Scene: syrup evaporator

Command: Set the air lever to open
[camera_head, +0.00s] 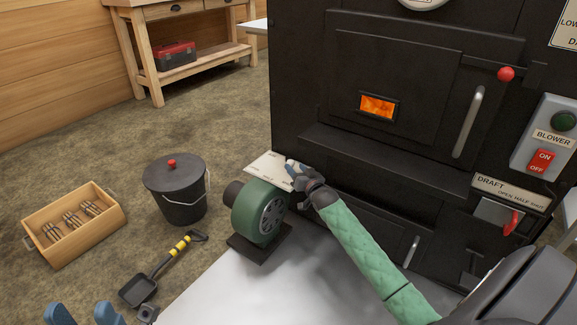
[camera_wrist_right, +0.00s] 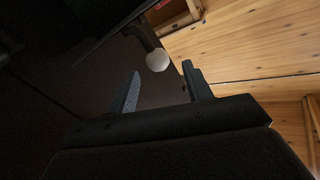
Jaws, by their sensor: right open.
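A white plate (camera_head: 264,168) with small, unreadable lettering lies above the green blower, against the dark evaporator front. My right gripper (camera_head: 292,172) is at the plate's right end, at the end of the green-sleeved forearm. In the right wrist view its fingers (camera_wrist_right: 160,90) are open. A white round knob (camera_wrist_right: 158,61) on a dark rod shows beyond them, roughly between the two tips; it looks like the air lever's knob. I cannot tell whether a finger touches it. The gripper hides most of the lever in the head view. My left gripper (camera_head: 83,314) is open and empty at the bottom left.
The green blower (camera_head: 262,212) stands just below the plate. A draft panel (camera_head: 511,189) with a red-tipped lever (camera_head: 512,222) and a blower switch (camera_head: 541,161) are at the right. A lidded bucket (camera_head: 178,190), shovel (camera_head: 152,280) and wooden box (camera_head: 75,230) are on the floor.

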